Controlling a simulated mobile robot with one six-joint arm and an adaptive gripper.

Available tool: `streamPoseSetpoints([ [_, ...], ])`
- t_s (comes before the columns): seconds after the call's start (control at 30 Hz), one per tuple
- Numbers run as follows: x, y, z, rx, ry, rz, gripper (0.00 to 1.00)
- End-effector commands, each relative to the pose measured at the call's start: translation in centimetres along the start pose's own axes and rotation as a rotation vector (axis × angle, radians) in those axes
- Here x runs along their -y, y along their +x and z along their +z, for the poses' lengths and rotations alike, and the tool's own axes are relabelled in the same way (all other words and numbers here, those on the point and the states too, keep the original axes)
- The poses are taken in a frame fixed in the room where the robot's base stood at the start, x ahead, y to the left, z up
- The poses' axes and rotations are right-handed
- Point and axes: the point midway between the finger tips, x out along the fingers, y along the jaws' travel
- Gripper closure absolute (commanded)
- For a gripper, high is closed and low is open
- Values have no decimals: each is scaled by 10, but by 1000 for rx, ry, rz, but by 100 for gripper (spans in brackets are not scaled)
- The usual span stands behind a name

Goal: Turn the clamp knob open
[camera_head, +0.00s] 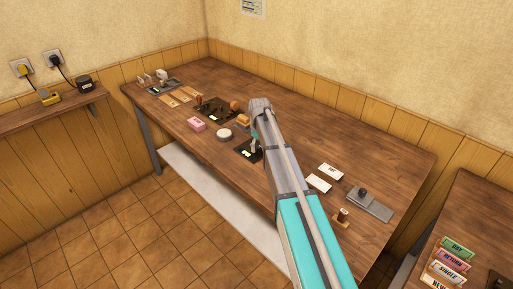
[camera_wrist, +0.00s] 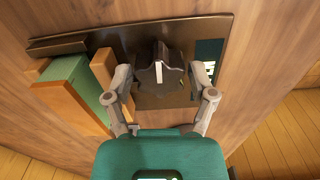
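The clamp knob (camera_wrist: 160,74) is dark and lobed, with a white line pointing nearly straight up in the wrist view. It sits on a dark metal plate (camera_wrist: 214,28). My gripper (camera_wrist: 160,88) is open, with one finger on each side of the knob. A gap shows between the knob and each finger, so I see no grip. In the head view my gripper (camera_head: 255,141) is low over a dark plate (camera_head: 243,153) near the bench's front edge, and my arm hides the knob.
Left of the knob, a green block (camera_wrist: 75,88) stands between wooden pieces (camera_wrist: 104,72). A card rack stands at lower right.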

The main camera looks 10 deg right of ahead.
Motion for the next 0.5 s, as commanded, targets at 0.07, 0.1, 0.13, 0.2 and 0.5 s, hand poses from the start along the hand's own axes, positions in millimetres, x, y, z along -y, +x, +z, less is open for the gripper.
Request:
streamPoseSetpoints([
  [0.07,0,0,1,1,0,0,8],
  [0.1,0,0,1,2,0,-1,8],
  [0.13,0,0,1,2,1,-1,8],
  [0.2,1,0,2,3,1,-1,8],
  [0.5,1,1,2,4,1,-1,8],
])
